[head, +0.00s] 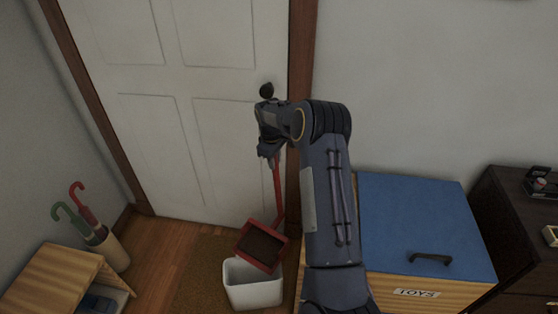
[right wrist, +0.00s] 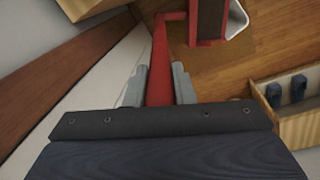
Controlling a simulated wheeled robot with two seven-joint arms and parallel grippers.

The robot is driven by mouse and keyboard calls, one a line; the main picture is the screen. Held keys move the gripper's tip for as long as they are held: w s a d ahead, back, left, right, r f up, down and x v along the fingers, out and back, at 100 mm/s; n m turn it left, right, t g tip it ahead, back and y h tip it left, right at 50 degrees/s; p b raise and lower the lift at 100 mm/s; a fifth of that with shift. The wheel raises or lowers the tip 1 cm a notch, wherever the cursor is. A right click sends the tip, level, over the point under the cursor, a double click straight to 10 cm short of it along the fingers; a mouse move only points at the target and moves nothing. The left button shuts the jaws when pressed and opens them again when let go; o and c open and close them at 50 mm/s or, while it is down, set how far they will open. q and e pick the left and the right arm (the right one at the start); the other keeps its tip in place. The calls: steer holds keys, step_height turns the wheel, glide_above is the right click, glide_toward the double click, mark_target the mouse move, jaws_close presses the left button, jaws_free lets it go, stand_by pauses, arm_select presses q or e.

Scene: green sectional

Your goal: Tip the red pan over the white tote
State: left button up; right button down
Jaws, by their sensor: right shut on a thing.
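The red pan (head: 269,265) is a long-handled dustpan with a dark brown inside; I cannot tell whether loose matter lies in it. My right gripper (head: 268,152) is shut on its red handle, high above the pan, in front of the door. The handle also shows between the fingers in the right wrist view (right wrist: 160,60). The pan hangs tilted over the back of the white tote (head: 253,296), overlapping its rim in the head view; I cannot tell if they touch. A corner of the tote shows in the right wrist view (right wrist: 238,20). My left gripper is out of view.
A toy box (head: 410,225) with a blue lid stands right of my right arm, a dark cabinet (head: 500,235) beyond it. A white door (head: 190,110) is behind. An umbrella holder (head: 112,250) and wooden shoe bench (head: 50,280) stand left. A brown mat (head: 205,280) lies by the tote.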

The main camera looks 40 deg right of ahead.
steer(key=s+a+r+h+b, duration=0.2)
steer(key=s+a+r+b, duration=0.1)
steer(key=a+b, duration=0.4)
steer(key=a, duration=0.3)
steer(key=shift+r+t, duration=0.15)
steer(key=shift+t, duration=0.25)
steer(key=shift+a, duration=0.2)
